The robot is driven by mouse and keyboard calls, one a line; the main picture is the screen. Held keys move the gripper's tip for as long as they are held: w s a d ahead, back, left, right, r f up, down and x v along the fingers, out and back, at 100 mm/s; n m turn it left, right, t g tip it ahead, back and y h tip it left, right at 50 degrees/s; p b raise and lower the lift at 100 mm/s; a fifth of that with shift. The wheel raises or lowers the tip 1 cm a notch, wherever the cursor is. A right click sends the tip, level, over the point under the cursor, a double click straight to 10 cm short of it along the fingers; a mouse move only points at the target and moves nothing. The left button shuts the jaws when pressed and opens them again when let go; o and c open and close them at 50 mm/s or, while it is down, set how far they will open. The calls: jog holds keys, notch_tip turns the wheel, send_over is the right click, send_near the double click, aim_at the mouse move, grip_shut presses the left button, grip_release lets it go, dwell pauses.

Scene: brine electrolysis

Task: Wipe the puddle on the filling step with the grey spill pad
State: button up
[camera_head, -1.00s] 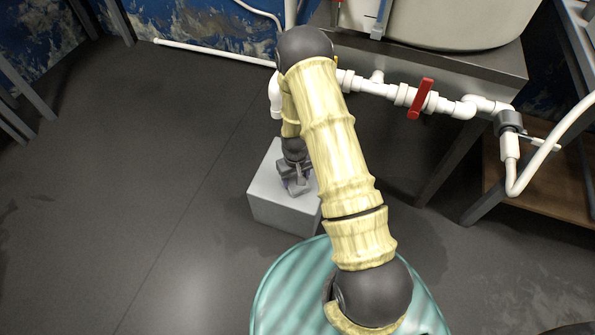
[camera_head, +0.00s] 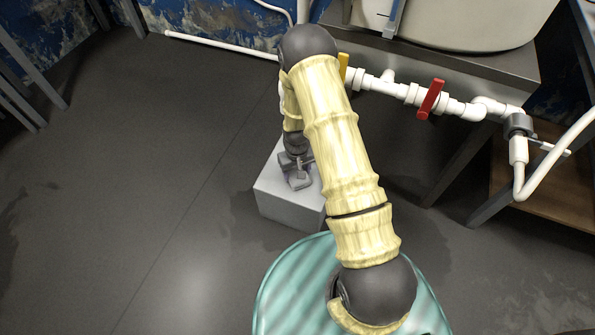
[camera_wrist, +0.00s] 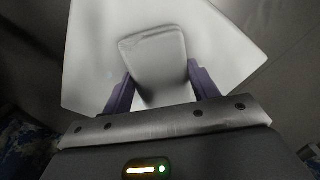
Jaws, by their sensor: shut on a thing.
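The filling step (camera_head: 275,205) is a light grey block on the floor, left of the middle in the head view. Its pale top (camera_wrist: 90,45) fills much of the wrist view. My gripper (camera_head: 297,172) is over the step's top, partly behind my arm. In the wrist view its purple fingers (camera_wrist: 160,85) are shut on the grey spill pad (camera_wrist: 155,50), a rounded block. The pad is on or just above the top; I cannot tell which. A small faint bluish spot (camera_wrist: 109,75) left of the pad may be part of the puddle; no clear puddle shows.
White pipework with a red valve handle (camera_head: 430,99) and a yellow handle (camera_head: 343,67) runs right of the step, before a table (camera_head: 470,65) bearing a large pale tank (camera_head: 455,22). A white pipe (camera_head: 220,47) lies behind. The floor to the left is clear, with dark patches.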

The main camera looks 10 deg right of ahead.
jog(key=shift+w+d, duration=0.6)
jog(key=shift+w, duration=0.25)
jog(key=shift+w+d, duration=0.55)
jog(key=shift+w, duration=0.3)
